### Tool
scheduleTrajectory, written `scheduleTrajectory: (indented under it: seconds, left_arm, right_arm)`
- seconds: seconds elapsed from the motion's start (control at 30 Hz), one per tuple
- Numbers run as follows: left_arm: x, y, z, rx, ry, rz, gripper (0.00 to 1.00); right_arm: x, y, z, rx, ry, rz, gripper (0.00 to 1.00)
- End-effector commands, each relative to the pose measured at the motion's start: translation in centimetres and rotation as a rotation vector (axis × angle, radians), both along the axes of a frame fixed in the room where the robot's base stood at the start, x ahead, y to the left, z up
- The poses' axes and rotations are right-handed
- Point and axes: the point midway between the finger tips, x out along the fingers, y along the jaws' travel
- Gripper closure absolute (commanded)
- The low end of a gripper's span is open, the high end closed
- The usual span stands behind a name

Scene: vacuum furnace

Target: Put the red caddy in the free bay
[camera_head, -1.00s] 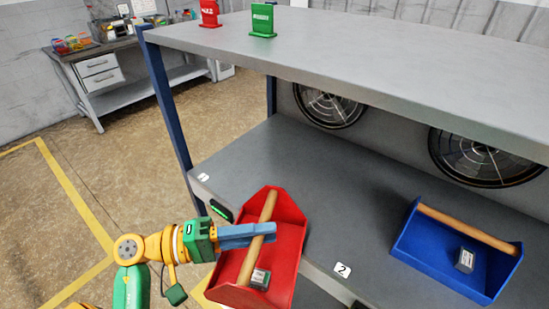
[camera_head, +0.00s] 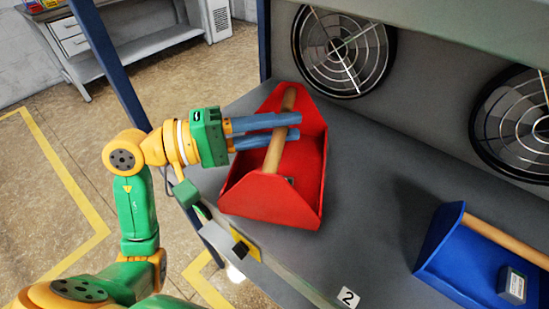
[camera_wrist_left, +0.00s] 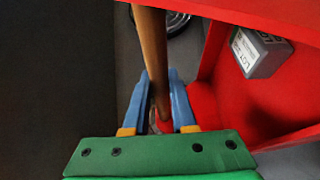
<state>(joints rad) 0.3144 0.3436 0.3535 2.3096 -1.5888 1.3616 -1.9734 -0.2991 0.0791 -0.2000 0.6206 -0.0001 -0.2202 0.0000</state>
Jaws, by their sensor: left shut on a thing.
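The red caddy (camera_head: 270,200) is an open tray with a round wooden handle (camera_head: 277,145). It is over the left part of the grey shelf (camera_head: 370,210), inside the rack. My left gripper (camera_head: 298,126) is shut on the handle, its blue fingers across it from the left. In the left wrist view the handle (camera_wrist_left: 151,45) runs between the fingertips (camera_wrist_left: 159,85). A grey block marked LOT (camera_wrist_left: 260,52) lies in the caddy. I cannot tell whether the caddy touches the shelf. My right gripper is not in view.
A blue caddy (camera_head: 445,250) with a grey block (camera_head: 512,285) stands on the shelf at right, behind the number 2 label (camera_head: 348,297). Fans (camera_head: 343,50) line the back wall. A blue post (camera_head: 110,65) stands left. Bare shelf lies between the caddies.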

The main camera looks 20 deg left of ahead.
Motion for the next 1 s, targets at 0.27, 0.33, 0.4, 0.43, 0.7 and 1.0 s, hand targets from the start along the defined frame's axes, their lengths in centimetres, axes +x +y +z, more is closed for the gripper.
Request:
scheduleTrajectory:
  seconds: [0.27, 0.33, 0.4, 0.43, 0.7, 1.0]
  left_arm:
    - [-0.1, -2.0, 1.9, 0.008, -0.018, 0.101, 1.00]
    - [-0.3, -2.3, 2.5, 0.008, -0.020, 0.140, 1.00]
    - [-0.6, -2.4, 3.0, 0.008, -0.018, 0.182, 1.00]
    - [-0.7, -2.4, 3.3, 0.006, -0.017, 0.200, 1.00]
    - [-1.2, -1.9, 4.7, -0.001, -0.004, 0.304, 1.00]
    - [2.8, 0.1, 2.9, -0.005, 0.011, 0.310, 1.00]
  right_arm:
    - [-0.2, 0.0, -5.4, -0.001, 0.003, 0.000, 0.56]
    - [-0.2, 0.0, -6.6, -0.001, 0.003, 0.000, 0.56]
    - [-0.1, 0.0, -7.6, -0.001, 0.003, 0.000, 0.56]
    - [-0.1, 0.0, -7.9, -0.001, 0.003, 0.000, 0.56]
    - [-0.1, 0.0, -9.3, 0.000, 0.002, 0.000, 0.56]
    - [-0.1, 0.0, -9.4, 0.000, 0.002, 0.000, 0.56]
